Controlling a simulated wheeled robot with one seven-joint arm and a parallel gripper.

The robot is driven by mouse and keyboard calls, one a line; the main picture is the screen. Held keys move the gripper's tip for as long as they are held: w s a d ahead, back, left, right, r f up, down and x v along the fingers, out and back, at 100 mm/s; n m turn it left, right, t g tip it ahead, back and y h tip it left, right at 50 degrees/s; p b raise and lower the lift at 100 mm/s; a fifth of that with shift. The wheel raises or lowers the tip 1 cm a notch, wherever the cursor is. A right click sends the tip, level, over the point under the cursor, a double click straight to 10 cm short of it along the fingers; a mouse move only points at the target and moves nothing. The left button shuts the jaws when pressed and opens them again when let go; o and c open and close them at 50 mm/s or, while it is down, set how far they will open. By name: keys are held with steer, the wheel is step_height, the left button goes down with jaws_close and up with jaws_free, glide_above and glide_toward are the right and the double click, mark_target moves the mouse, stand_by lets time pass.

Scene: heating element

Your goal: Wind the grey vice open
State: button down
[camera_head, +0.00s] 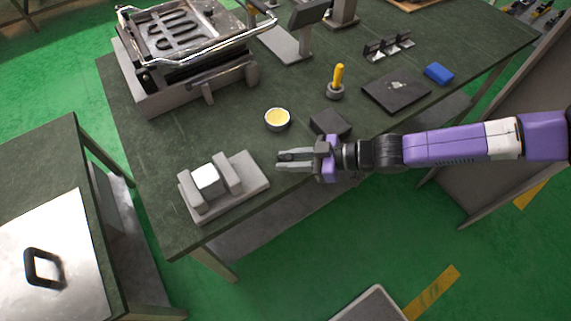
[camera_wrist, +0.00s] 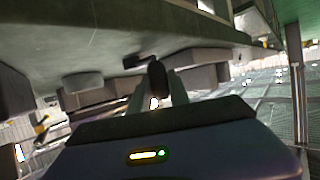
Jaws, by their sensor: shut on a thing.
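The grey vice (camera_head: 248,173) stands near the front left corner of the dark green bench. A white block (camera_head: 206,178) sits between its two upright jaws; I cannot tell whether both jaws touch it. My gripper (camera_head: 281,161) reaches in from the right, level with the bench edge, with its fingertips just beside the vice's right end. In the wrist view my gripper (camera_wrist: 157,92) is shut on a dark rounded piece (camera_wrist: 157,73), which looks like the vice handle.
A dark block (camera_head: 330,122) lies close behind my gripper. A bowl with yellow contents (camera_head: 277,118) and a yellow-handled tool (camera_head: 338,77) stand farther back. A dark plate (camera_head: 397,92) and a blue block (camera_head: 438,73) lie to the right. A metal machine (camera_head: 155,90) fills the back left.

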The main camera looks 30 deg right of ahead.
steer(key=n+g, duration=0.1)
steer(key=d+n+g+y, duration=0.1)
steer(key=n+g+y+b, duration=0.1)
steer(key=shift+d+f+n, duration=0.15)
steer(key=shift+d+n, duration=0.15)
steer(key=shift+w+d+n+g+y+b, duration=0.1)
steer(key=shift+d+n+g+y+b, duration=0.2)
steer(key=shift+n+g, duration=0.6)
steer(key=shift+d+n+g+y+b, duration=0.1)
steer(key=shift+d+n+g+y, duration=0.3)
steer(key=shift+n+g, duration=0.5)
steer(key=shift+g, duration=0.4)
steer(key=c, duration=1.2)
jaws_free()
steer(key=shift+c, duration=0.2)
steer(key=shift+v, duration=3.85)
